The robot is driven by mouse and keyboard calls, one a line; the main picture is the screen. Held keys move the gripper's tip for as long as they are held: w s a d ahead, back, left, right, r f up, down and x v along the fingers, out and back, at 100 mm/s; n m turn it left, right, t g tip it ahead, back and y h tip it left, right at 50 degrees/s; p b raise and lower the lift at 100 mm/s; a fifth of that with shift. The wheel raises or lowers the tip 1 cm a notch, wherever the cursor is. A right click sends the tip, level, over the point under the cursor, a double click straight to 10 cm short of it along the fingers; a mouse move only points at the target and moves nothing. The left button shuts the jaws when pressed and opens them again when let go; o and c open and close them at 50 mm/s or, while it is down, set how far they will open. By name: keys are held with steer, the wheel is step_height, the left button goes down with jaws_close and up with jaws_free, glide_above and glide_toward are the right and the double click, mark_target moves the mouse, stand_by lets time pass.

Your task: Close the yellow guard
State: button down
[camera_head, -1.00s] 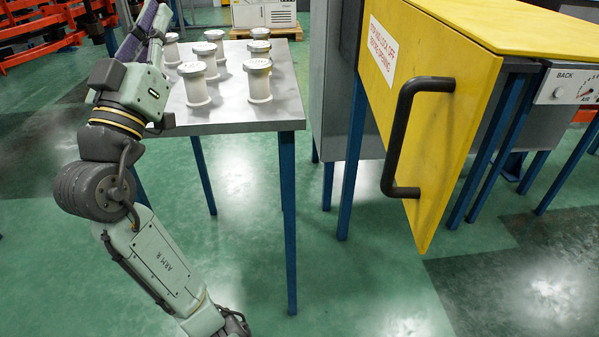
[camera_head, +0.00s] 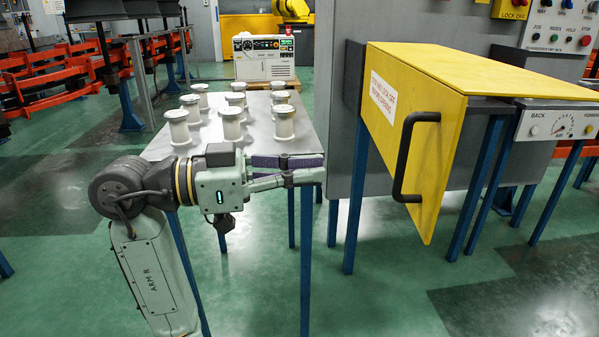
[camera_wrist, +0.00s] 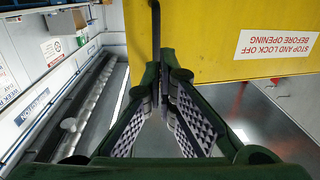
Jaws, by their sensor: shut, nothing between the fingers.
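The yellow guard (camera_head: 440,125) is at the right in the head view, with a flat yellow top and a side panel hanging down at an angle. Its black handle (camera_head: 404,160) stands out from the panel. My gripper (camera_head: 322,175) is shut and empty, pointing right toward the handle, with a clear gap between them. In the wrist view, the yellow guard (camera_wrist: 210,40) fills the upper right, and the dark handle (camera_wrist: 156,25) shows just beyond my gripper (camera_wrist: 160,90). The wrist view shows the guard's warning sign upside down.
A grey table (camera_head: 285,150) with several white spindles (camera_head: 232,123) stands behind my arm, close to it. A grey cabinet wall (camera_head: 345,60) rises behind the guard. A control panel (camera_head: 560,122) is at the right. The floor in front of the guard is clear.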

steer(key=d, duration=1)
steer(key=shift+w, duration=0.45)
steer(key=shift+d, duration=0.15)
